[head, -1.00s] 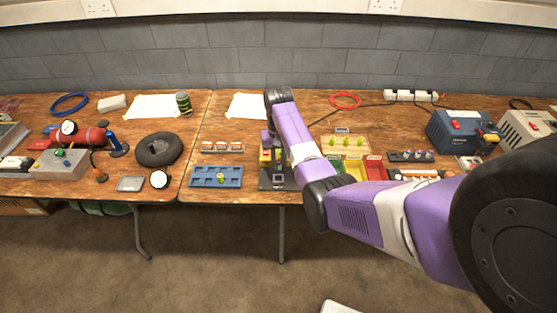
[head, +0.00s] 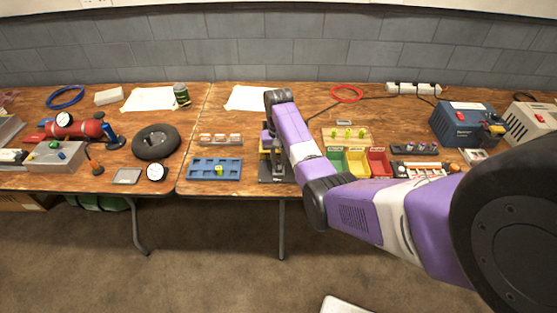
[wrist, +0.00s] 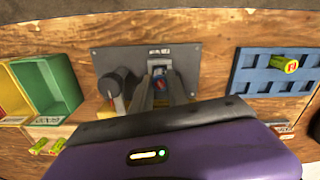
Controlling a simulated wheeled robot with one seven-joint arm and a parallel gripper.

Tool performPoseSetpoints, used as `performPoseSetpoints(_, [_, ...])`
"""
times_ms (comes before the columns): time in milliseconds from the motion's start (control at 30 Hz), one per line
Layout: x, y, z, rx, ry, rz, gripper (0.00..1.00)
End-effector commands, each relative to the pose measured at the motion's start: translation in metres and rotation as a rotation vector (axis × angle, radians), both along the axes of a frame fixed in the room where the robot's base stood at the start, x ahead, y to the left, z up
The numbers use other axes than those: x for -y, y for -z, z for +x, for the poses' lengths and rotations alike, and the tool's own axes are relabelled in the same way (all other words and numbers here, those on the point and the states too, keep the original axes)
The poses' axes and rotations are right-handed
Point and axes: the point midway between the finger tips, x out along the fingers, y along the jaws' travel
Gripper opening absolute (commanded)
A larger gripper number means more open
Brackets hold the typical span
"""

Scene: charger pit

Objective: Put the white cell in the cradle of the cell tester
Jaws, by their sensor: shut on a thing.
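The cell tester shows in the wrist view as a dark grey base plate (wrist: 190,58) with a round-topped post (wrist: 108,84) at its left. In the head view its dark base (head: 268,177) is partly hidden behind my arm. My gripper (wrist: 160,88) is over the middle of the plate, its fingers pointing down at the tester. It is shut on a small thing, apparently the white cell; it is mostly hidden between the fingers.
A blue tray (head: 200,169) holding one yellow-green cell (head: 219,170) is left of the tester. Green (head: 336,158), yellow and red bins stand at its right. A rack of small white-topped items (head: 220,139) lies behind the blue tray.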

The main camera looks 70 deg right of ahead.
Motion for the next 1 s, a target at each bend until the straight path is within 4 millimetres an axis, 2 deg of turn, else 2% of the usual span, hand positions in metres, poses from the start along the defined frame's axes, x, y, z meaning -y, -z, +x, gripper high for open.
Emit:
performPoseSetpoints(700, [0.0, 0.014, 0.0, 0.0, 0.0, 0.0, 0.0])
performPoseSetpoints(1000, [0.0, 0.015, 0.0, 0.0, 0.0, 0.0, 0.0])
